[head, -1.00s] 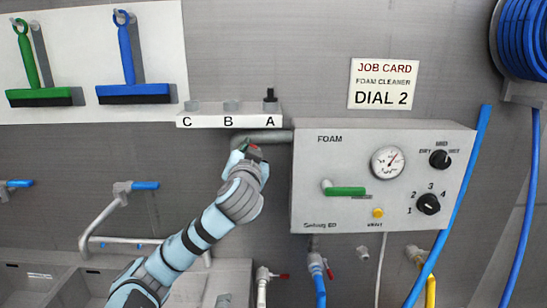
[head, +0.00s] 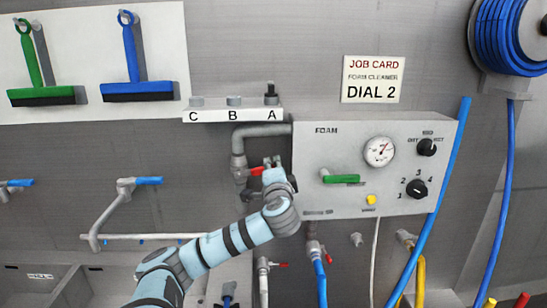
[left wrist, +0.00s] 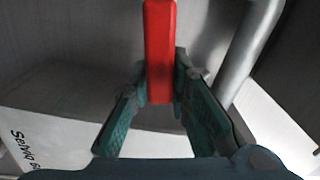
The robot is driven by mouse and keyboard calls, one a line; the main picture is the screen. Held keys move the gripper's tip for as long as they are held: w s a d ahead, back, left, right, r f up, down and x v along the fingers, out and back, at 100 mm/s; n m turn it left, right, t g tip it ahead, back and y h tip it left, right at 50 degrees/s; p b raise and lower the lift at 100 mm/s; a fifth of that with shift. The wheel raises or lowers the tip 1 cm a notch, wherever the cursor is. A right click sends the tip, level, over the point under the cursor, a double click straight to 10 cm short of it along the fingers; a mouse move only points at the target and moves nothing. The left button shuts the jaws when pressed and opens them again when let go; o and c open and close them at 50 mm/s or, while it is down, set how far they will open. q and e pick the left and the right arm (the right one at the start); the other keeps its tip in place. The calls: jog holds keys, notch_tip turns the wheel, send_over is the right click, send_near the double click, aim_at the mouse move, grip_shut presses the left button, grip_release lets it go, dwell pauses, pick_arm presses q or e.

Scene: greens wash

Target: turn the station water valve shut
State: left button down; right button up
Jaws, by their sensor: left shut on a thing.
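The station water valve has a red lever (head: 256,171) on the grey pipe (head: 239,147) left of the foam box. The lever now points right from the valve body, crosswise to the downward pipe. My left gripper (head: 273,163) is at the lever's right part, beside the foam box's left edge. In the left wrist view, the red lever (left wrist: 160,50) stands between the two green-grey fingers, which are shut on it. The gripper hides the lever's outer end in the head view. My right gripper is not in view.
The foam box (head: 310,160) with a green lever (head: 341,179), gauge (head: 379,151) and knobs is close to the right. The shelf (head: 214,116) marked C, B, A is above. Hoses and small red-handled taps (head: 277,265) lie below. A sink (head: 40,285) is at lower left.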

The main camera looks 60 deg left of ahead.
pick_arm(q)
jog(key=shift+w+f+m+p, duration=0.1)
jog(key=shift+f+m+p, duration=0.3)
jog(key=shift+f+m, duration=0.8)
jog(key=c, duration=1.5)
grip_release()
jog(key=v, duration=1.2)
jog(key=shift+a, duration=0.1)
